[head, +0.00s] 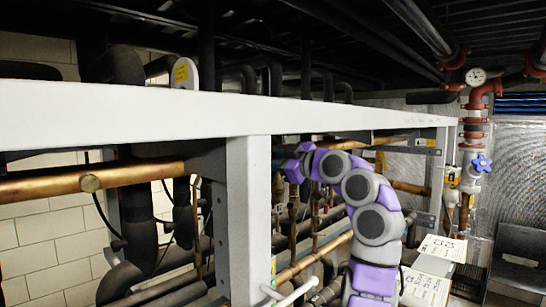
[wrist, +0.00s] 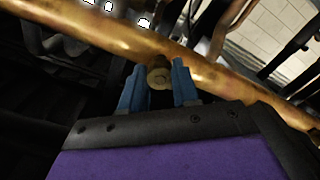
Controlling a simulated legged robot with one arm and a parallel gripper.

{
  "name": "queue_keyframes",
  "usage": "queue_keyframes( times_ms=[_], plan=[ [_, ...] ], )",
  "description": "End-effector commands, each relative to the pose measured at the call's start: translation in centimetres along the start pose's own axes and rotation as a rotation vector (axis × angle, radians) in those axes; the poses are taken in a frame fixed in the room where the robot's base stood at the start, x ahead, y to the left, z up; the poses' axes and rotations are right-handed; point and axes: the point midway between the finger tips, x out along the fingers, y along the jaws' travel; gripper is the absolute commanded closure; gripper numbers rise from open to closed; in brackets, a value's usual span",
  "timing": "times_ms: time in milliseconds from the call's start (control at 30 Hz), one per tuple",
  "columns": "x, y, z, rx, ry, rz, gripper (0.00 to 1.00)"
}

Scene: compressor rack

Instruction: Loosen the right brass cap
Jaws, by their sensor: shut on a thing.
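In the wrist view, a brass cap (wrist: 159,75) sits on the side of a thick copper pipe (wrist: 205,72) that runs diagonally across the picture. My gripper (wrist: 160,82) has its two blue fingers on either side of the cap, shut on it. In the head view, my purple and grey arm reaches to the pipework behind the white frame, and my gripper (head: 300,160) shows small there. The cap in my grip is hidden in the head view.
A white horizontal beam (head: 200,110) and a white upright post (head: 250,215) stand in front of the pipes, close to my arm. Black pipes (head: 130,215) fill the space behind.

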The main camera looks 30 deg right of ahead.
Motion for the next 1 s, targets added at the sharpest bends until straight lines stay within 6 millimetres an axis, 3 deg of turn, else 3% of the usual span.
queue_keyframes(
  times_ms=[1000],
  plan=[
    [-0.02, -0.04, 0.45, -0.962, -0.005, -0.006, 1.0]
  ],
)
